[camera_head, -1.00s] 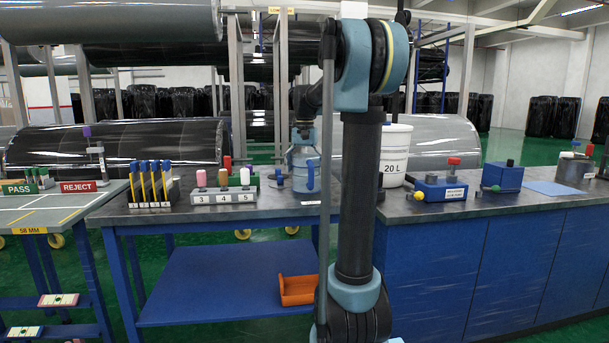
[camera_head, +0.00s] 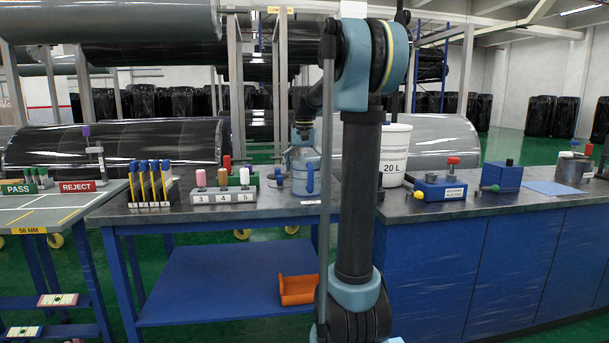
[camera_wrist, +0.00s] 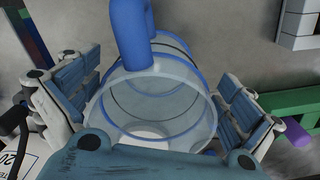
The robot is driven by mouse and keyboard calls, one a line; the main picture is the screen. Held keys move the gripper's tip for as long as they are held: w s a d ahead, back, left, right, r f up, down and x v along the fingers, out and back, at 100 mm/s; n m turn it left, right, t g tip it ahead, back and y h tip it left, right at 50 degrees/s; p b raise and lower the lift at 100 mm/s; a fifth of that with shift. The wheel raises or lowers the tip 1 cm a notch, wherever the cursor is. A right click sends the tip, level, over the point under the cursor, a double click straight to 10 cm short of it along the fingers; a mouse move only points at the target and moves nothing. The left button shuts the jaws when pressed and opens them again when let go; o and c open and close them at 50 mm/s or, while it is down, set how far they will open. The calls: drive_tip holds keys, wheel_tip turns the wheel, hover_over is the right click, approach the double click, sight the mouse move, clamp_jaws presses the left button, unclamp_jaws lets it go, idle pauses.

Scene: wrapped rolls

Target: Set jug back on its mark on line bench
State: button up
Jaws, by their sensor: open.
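The jug (camera_head: 303,173) is clear blue with a solid blue handle (camera_head: 310,181). It stands upright on the line bench (camera_head: 255,206), left of my arm's dark link. My gripper (camera_head: 303,137) is over the jug from above. In the wrist view the jug (camera_wrist: 150,105) lies between my open gripper's two fingers (camera_wrist: 160,100), with its handle toward the top of the picture. Whether a finger pad touches the jug I cannot tell. The mark under the jug is hidden; a small pale label (camera_head: 311,202) lies at the bench edge in front of it.
A numbered block with coloured pegs (camera_head: 223,197) and a small dark fixture with a blue knob (camera_head: 278,178) stand left of the jug. A white 20 L bucket (camera_head: 394,157) stands right of my arm. An orange bin (camera_head: 298,290) sits on the lower shelf.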

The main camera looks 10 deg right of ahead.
wheel_tip(320, 180, up, 12)
drive_tip(key=shift+f, duration=0.25)
drive_tip(key=s+d+f+n+t, duration=0.1)
drive_tip(key=s+f+n, duration=0.3)
drive_tip(key=s+f, duration=3.1)
drive_tip(key=shift+n+t, duration=0.4)
drive_tip(key=shift+t, duration=0.3)
drive_tip(key=shift+s, duration=0.1)
